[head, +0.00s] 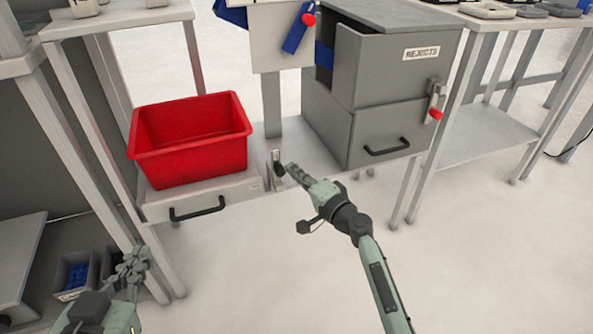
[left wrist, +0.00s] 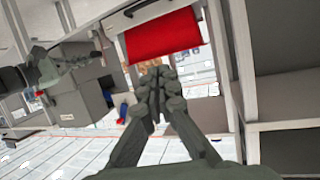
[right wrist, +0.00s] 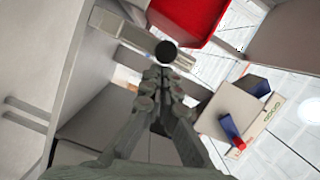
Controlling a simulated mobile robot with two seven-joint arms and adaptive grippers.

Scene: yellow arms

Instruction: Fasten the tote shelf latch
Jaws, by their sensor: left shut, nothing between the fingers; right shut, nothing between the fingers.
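The red tote (head: 190,135) sits on the grey tote shelf (head: 225,192), which has a black front handle (head: 197,208). The tote shelf latch (head: 277,160) is small, at the shelf's right end; its setting cannot be made out. My right gripper (head: 288,170) is shut and empty, with its tips close beside the latch. A round black knob (right wrist: 166,52) is just ahead of its fingertips (right wrist: 160,78) in the right wrist view; contact cannot be told. My left gripper (head: 130,265) is shut and empty, low at the left, away from the latch.
A grey REJECTS cabinet (head: 385,60) stands right of the latch, with a red-handled latch (head: 436,112) on its side. Another red knob (head: 308,19) is on a blue part above. Small bins (head: 75,275) stand low at the left. The floor in front is clear.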

